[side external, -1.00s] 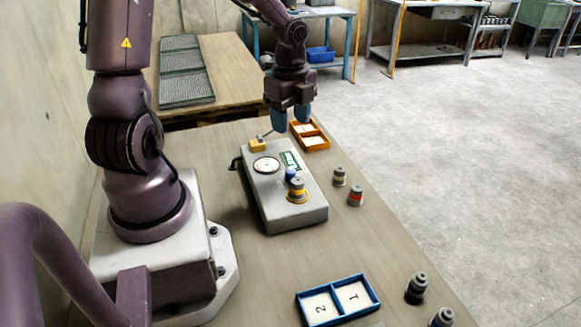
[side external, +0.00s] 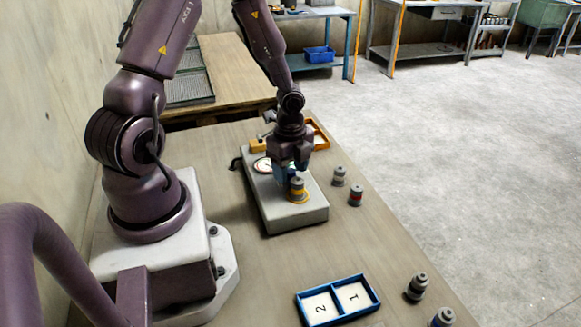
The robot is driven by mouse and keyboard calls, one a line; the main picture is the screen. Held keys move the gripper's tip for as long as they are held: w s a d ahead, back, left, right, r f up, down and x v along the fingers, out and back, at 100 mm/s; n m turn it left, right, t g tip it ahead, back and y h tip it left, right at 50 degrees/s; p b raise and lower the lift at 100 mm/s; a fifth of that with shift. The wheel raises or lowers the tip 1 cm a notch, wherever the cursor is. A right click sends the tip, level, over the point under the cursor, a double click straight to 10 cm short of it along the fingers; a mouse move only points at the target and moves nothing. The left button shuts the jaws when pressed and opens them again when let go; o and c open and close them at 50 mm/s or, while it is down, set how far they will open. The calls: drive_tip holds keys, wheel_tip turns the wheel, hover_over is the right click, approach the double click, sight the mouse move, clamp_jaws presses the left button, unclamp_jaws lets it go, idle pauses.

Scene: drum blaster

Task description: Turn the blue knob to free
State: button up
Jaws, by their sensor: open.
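A grey box (side external: 292,216) lies on the table in front of my arm. My gripper (side external: 289,174) points down over the middle of its top, with its blue-tipped fingers open. The blue knob on the box is mostly hidden behind the fingers, so I cannot tell its angle or whether the fingers touch it. A grey part with a yellow ring (side external: 297,190) stands on the box just in front of the fingers. A white dial (side external: 261,164) shows partly to the left of the gripper. The label on the box is hidden.
An orange tray (side external: 323,144) lies behind the box, partly covered by my gripper. A blue two-compartment tray (side external: 338,299) and two more parts (side external: 417,286) (side external: 443,318) are nearer the camera.

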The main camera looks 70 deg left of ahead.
drive_tip(key=c, duration=0.9)
drive_tip(key=shift+n, duration=0.4)
drive_tip(key=n, duration=0.3)
drive_tip(key=shift+n, duration=0.3)
drive_tip(key=n, duration=0.4)
drive_tip(key=shift+n, duration=0.3)
drive_tip(key=n, duration=0.4)
drive_tip(key=shift+n, duration=2.5)
